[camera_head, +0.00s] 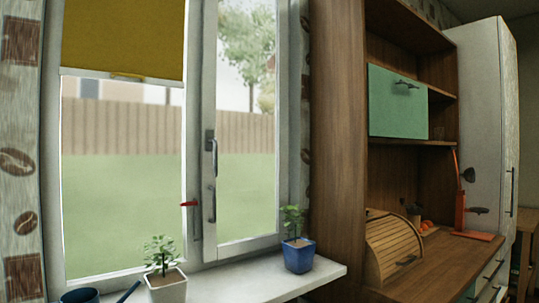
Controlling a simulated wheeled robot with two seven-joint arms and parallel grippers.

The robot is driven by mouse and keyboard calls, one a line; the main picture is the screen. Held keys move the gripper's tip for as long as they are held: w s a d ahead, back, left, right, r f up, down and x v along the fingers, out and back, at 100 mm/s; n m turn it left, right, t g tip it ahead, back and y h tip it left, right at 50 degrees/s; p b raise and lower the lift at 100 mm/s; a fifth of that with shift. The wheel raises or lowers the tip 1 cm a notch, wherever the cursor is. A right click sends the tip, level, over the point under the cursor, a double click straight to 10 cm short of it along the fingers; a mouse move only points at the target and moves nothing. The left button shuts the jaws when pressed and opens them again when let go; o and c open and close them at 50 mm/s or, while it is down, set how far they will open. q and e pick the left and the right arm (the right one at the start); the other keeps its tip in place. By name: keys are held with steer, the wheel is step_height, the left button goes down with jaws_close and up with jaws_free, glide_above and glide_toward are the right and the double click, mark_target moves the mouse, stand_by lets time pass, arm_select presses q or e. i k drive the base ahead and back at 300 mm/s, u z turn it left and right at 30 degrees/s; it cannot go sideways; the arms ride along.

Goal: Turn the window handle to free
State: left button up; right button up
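The window has a left pane under a yellow blind and a right pane in a white frame (202,90). A dark grey handle (211,150) sits on the frame between the panes, its lever pointing down. Below it is a second dark grey curved piece (212,205), upright on the same frame. Just left of that, a small red lever (189,204) sticks out sideways to the left from a grey upright plate (197,222). I cannot tell which of these the task means. Neither of my grippers shows in this view.
On the white sill (235,283) stand a plant in a white pot (167,287), a plant in a blue pot (298,256) and a dark blue vessel (80,296), partly cut off. A wooden cabinet (337,140) and bread box (393,245) stand at right.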

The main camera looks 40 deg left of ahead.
mark_target(213, 140)
steer(key=i, duration=1)
steer(key=u, duration=2.7)
